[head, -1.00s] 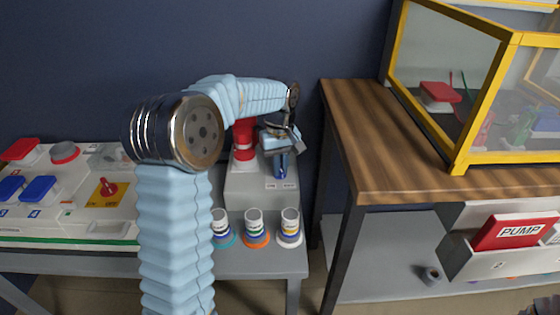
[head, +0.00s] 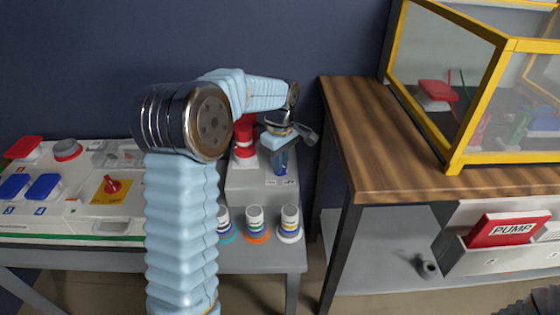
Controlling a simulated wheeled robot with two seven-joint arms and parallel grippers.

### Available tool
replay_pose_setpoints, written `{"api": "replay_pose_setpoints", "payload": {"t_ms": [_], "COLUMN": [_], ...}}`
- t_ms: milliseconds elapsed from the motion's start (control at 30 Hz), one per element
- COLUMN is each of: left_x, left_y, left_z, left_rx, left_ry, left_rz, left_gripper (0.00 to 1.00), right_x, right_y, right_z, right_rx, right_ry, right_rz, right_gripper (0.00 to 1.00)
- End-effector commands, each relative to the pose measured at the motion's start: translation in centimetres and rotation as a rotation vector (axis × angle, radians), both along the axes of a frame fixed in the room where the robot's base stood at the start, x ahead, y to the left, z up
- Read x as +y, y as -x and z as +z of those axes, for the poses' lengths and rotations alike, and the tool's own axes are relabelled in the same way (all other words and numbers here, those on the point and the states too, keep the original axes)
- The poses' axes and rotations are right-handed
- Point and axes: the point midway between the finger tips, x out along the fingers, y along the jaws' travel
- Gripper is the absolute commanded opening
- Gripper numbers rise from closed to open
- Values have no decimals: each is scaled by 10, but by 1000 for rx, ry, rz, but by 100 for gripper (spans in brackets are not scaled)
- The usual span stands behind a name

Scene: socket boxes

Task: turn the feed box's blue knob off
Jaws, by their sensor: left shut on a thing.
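The feed box (head: 250,192) is a grey box on the bench, with a small label on its front edge. Its blue knob (head: 280,163) stands on the right part of the top. A red knob (head: 245,140) stands to its left. My left gripper (head: 281,146) comes down from above and is shut on the blue knob. The fingers hide the knob's upper part. My right gripper is not in view.
Several sockets with coloured rings (head: 256,224) stand in front of the box. A control panel (head: 72,205) with blue buttons and a red switch lies left. A wooden table (head: 370,135) with a yellow-framed case (head: 470,110) stands right, above a red PUMP box (head: 507,230).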

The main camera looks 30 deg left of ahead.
Motion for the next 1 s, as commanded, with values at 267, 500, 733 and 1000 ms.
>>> {"api": "replay_pose_setpoints", "payload": {"t_ms": [267,500,733,1000], "left_x": [1,1,0,0], "left_y": [-1,0,0,-1], "left_z": [1,0,0,32], "left_rx": [-3,-2,-1,-6], "left_ry": [-1,-1,-1,-1], "left_rz": [5,4,2,1], "left_gripper": [0,38,38,38], "right_x": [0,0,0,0], "right_y": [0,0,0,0], "right_z": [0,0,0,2], "right_rx": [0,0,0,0], "right_ry": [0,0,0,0], "right_rz": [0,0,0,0], "right_gripper": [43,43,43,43]}}
